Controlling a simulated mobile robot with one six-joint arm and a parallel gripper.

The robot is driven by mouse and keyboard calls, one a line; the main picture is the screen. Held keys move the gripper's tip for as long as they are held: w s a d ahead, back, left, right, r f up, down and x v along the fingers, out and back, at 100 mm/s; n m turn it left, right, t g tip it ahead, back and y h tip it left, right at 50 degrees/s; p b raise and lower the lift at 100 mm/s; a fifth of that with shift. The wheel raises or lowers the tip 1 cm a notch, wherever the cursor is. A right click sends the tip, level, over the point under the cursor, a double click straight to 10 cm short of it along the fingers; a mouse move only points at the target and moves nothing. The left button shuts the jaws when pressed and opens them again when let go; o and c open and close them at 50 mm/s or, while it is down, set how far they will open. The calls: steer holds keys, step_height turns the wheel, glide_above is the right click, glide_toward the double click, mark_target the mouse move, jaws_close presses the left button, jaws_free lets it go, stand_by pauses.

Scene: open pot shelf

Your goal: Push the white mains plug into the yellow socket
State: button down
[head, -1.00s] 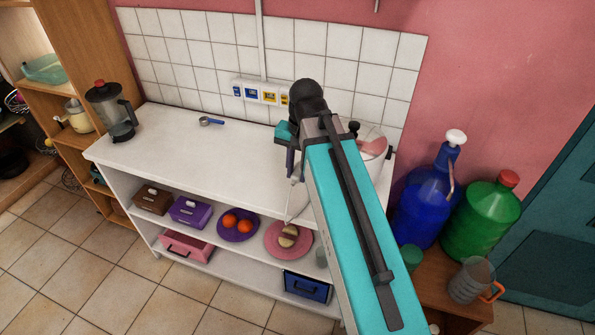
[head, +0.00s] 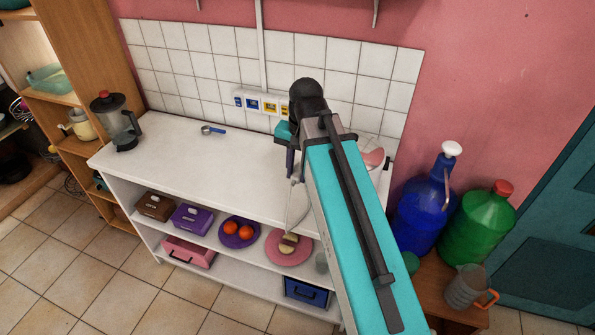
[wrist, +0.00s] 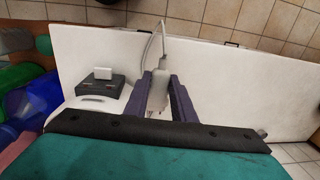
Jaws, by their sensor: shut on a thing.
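My gripper (head: 291,165) is over the white counter, to the right of its middle in the head view. In the wrist view its two dark fingers (wrist: 166,92) are shut on the white plug (wrist: 157,88). A white cable (wrist: 157,38) runs from the plug over the counter edge; in the head view it hangs in front of the shelf. The yellow socket (head: 270,107) is in a strip on the tiled wall, behind and left of the gripper, apart from the plug. Another yellowish socket (head: 284,111) is beside it, partly hidden by my arm. The plug's pins are not visible.
A blue socket (head: 252,104) is left of the yellow one. A white appliance (wrist: 85,108) with a dark grey block stands beside the gripper. A blender (head: 117,122) and a blue-handled scoop (head: 212,130) are on the left; the counter between is clear.

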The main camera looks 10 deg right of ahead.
steer(key=shift+w, duration=0.15)
steer(key=w+a+p, duration=0.1)
steer(key=w+a, duration=0.1)
steer(key=w, duration=1.3)
steer(key=w+a+p, duration=0.1)
steer(key=w+a, duration=0.2)
steer(key=w, duration=1.2)
steer(key=shift+w+a, duration=0.2)
steer(key=shift+a, duration=0.15)
stand_by(2.9)
steer(key=shift+p, duration=0.35)
stand_by(1.2)
